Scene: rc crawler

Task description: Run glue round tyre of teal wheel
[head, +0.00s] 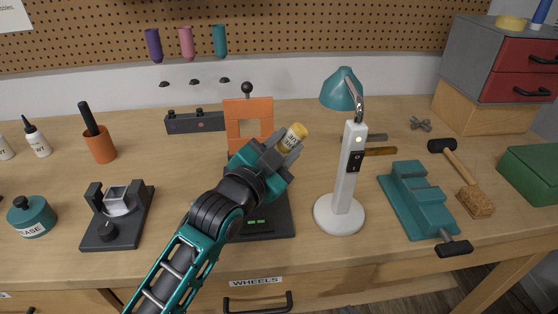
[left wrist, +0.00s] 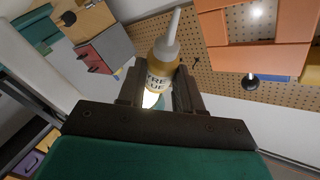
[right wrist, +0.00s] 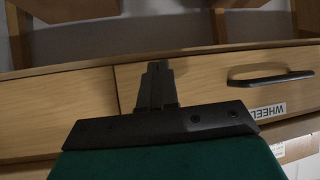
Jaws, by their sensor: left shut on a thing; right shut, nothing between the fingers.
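My left gripper (head: 282,149) is shut on a tyre glue bottle (head: 294,136), held up in front of an orange-framed press (head: 248,107). In the left wrist view, the amber bottle (left wrist: 158,78) sits between the fingers, label showing and pale nozzle towards the top of the picture. I cannot make out the teal wheel in any view; my left arm and gripper cover much of the press and its dark base (head: 280,218). My right gripper (right wrist: 157,72) is shut and empty in front of the bench's drawer fronts, and is outside the head view.
A white lamp (head: 341,200) with a teal shade stands just right of my left gripper. Further right are a teal vise (head: 417,203) and a mallet (head: 462,170). A black stand (head: 115,220) and grease pot (head: 31,217) stand left. The WHEELS drawer (head: 257,290) looks shut.

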